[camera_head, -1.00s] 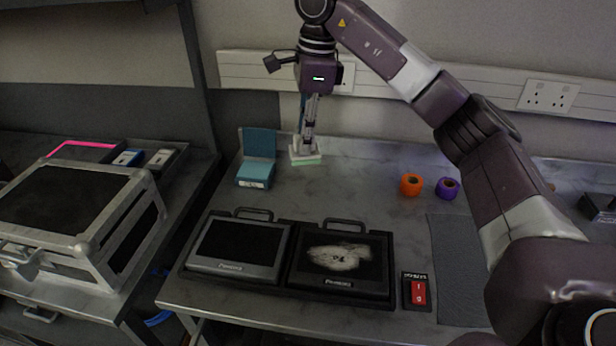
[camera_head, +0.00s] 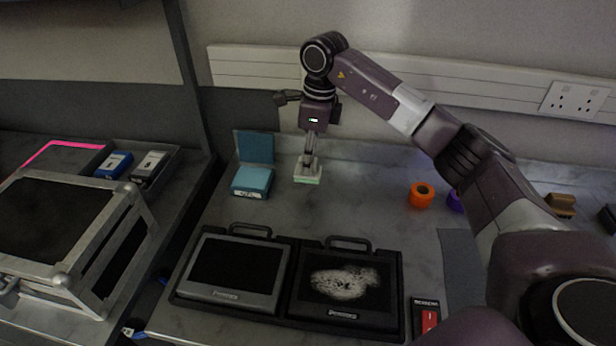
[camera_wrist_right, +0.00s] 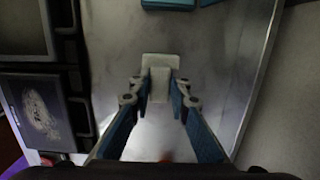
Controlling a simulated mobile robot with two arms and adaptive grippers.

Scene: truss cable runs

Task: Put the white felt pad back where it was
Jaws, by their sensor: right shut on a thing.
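My right gripper (camera_head: 309,158) points down at the back of the metal bench, just right of the teal box. It is shut on the white felt pad (camera_head: 307,174), which shows a pale green lower edge. In the right wrist view the white pad (camera_wrist_right: 160,62) shows between and beyond the fingertips of the gripper (camera_wrist_right: 160,84). The pad is at or very near the bench top; I cannot tell whether it touches. My left gripper is not in view.
The teal box (camera_head: 251,181) with its raised lid stands left of the pad. Two dark framed screens (camera_head: 237,270) lie in front. An orange roll (camera_head: 421,195) stands to the right. The wall with white trunking (camera_head: 250,66) is behind. Bench top between pad and orange roll is clear.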

